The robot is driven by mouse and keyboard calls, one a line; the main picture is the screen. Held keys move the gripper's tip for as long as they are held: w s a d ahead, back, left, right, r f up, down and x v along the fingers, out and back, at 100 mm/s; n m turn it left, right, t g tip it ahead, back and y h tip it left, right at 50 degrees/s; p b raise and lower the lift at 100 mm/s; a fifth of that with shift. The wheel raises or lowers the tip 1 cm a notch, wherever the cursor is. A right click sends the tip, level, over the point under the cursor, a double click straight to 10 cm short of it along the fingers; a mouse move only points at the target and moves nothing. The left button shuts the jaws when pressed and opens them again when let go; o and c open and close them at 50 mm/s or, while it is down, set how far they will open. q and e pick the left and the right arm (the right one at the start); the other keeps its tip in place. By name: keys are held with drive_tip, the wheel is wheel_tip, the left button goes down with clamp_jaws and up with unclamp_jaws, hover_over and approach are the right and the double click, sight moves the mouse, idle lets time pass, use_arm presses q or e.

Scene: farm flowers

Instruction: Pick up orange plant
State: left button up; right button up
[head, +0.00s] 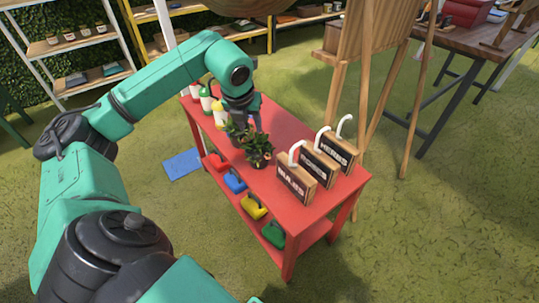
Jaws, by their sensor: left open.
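My left arm reaches in from the left over the red table. My left gripper (247,121) points down, close above and behind the potted plants; its fingertips are partly hidden. A dark green potted plant (258,148) stands nearest, in front of the gripper. Another green plant (236,128) is just to its left and behind, partly beneath the gripper. I cannot make out orange on either plant at this size. I cannot tell whether the gripper touches a leaf. My right gripper does not show.
Several wooden signs with white hooks (296,184) stand at the table's right end. White bottles (206,99) stand at its far left end. The red table (290,140) has a lower shelf with coloured watering cans (253,207). A wooden easel (365,60) stands behind.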

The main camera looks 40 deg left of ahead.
sight(258, 146)
use_arm(q)
drive_tip(key=x, duration=1.3)
drive_tip(key=shift+w+a+f+b, duration=0.15)
drive_tip(key=shift+w+f+b, duration=0.1)
drive_tip(key=shift+w+b, duration=0.1)
drive_tip(key=shift+w+f, duration=0.1)
clamp_jaws()
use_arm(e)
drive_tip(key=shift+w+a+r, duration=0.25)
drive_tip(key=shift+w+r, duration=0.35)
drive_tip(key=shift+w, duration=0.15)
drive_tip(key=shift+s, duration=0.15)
